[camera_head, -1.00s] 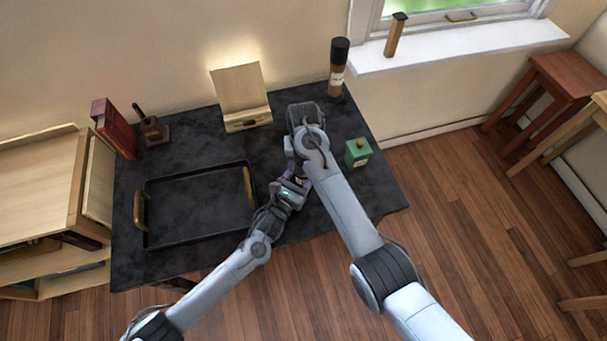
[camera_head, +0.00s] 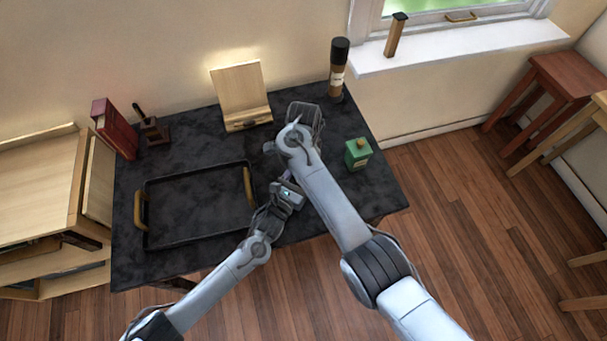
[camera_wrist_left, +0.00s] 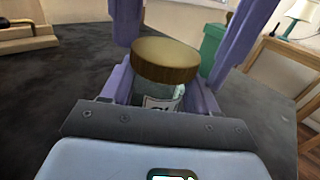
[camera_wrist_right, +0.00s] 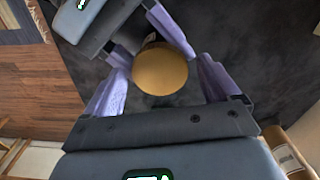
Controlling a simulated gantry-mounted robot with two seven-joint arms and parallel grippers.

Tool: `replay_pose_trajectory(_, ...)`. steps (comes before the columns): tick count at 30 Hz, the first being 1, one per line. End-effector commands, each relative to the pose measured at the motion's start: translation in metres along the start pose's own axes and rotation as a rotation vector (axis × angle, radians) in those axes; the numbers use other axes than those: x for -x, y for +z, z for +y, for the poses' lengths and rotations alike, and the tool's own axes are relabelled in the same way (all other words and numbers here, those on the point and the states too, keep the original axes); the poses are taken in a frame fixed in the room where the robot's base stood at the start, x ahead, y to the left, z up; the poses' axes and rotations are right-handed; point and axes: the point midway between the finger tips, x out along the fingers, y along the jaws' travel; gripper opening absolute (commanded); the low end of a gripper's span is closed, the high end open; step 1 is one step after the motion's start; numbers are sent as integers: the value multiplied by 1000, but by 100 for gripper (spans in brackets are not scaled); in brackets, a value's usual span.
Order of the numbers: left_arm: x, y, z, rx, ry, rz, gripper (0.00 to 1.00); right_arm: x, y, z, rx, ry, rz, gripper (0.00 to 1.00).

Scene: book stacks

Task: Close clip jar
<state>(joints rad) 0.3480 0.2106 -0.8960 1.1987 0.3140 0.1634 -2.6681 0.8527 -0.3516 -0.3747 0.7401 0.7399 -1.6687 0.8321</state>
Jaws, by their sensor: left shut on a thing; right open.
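The jar shows in the left wrist view as a clear glass body (camera_wrist_left: 160,98) with a label and a round brown lid (camera_wrist_left: 165,60) on top. It stands between the purple fingers of my left gripper (camera_wrist_left: 180,75), which is shut on it. In the right wrist view the lid (camera_wrist_right: 160,70) is seen from above, tan and round. My right gripper (camera_wrist_right: 165,80) is open above it, its purple fingers apart on both sides of the lid. In the head view my arms hide the jar. The clip cannot be made out.
On the dark table (camera_head: 205,118), a black tray (camera_head: 195,167) with brass handles lies to the left. A green canister (camera_head: 358,154) stands to the right. A wooden stand (camera_head: 242,92), a dark-topped bottle (camera_head: 338,70) and a red book (camera_head: 115,128) stand at the back.

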Motion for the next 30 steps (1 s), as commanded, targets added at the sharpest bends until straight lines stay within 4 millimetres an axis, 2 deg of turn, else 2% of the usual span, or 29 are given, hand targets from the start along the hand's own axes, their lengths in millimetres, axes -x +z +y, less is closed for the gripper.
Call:
replay_pose_trajectory(13, 0, 0, 0, 0, -1, 0, 0, 41, -1, 0, 1, -1, 2, 89)
replay_pose_trajectory(23, 0, 0, 0, 0, 0, 0, 0, 45, 0, 0, 1, 0, 1, 89)
replay_pose_trajectory(24, 0, 0, 0, 0, 0, 0, 0, 45, 0, 0, 1, -1, 1, 85)
replay_pose_trajectory(26, 0, 0, 0, 0, 0, 0, 0, 44, 0, 0, 6, 0, 0, 85)
replay_pose_trajectory(30, 0, 0, 0, 0, 0, 0, 0, 45, 2, 0, 78, 11, 2, 85)
